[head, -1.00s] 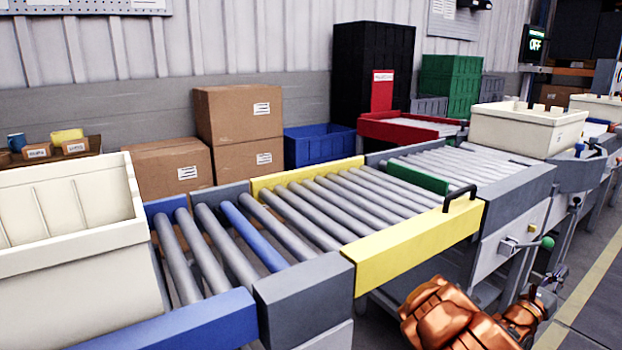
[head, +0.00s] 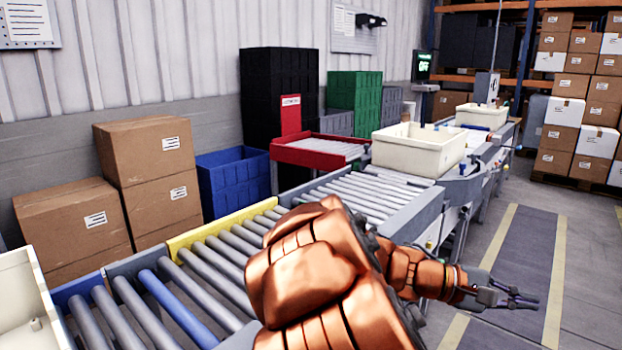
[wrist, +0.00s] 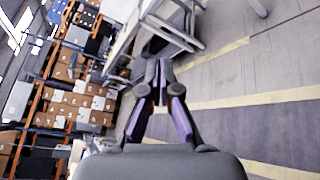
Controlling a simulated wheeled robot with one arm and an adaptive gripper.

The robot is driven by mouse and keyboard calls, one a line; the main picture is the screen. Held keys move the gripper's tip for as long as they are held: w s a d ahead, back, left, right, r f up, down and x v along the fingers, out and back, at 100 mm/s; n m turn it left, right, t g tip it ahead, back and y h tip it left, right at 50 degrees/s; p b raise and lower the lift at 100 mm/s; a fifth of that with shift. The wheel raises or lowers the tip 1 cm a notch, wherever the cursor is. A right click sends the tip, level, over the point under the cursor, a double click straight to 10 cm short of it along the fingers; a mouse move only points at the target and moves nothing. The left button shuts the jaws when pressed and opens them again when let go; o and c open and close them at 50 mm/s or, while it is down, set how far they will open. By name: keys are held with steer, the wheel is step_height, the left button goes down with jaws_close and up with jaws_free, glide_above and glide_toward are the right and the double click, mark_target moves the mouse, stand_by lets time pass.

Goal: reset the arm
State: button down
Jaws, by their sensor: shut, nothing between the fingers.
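My gripper (head: 522,298) shows at the lower right of the head view, at the end of my copper-coloured arm. It points right, over the floor beside the conveyor. In the wrist view my gripper (wrist: 158,70) has its fingers together, with nothing between them. My arm covers part of the roller conveyor (head: 225,245) in the head view.
A cream bin (head: 420,150) stands on the far conveyor section, and another cream bin (head: 30,310) is at the left edge. Cardboard boxes (head: 70,225) and a blue crate (head: 232,182) stand behind the rollers. The floor aisle (head: 520,250) on the right is clear. Stacked boxes (head: 585,95) stand beyond it.

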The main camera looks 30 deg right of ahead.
steer(key=a+n+t+y+p, duration=0.1)
steer(key=a+t+y+p, duration=0.7)
steer(key=a, duration=2.8)
steer(key=r+y+p, duration=0.1)
steer(key=y+p, duration=0.3)
steer(key=shift+a+p, duration=0.25)
steer(key=shift+p, duration=0.15)
steer(key=shift+w+d, duration=0.1)
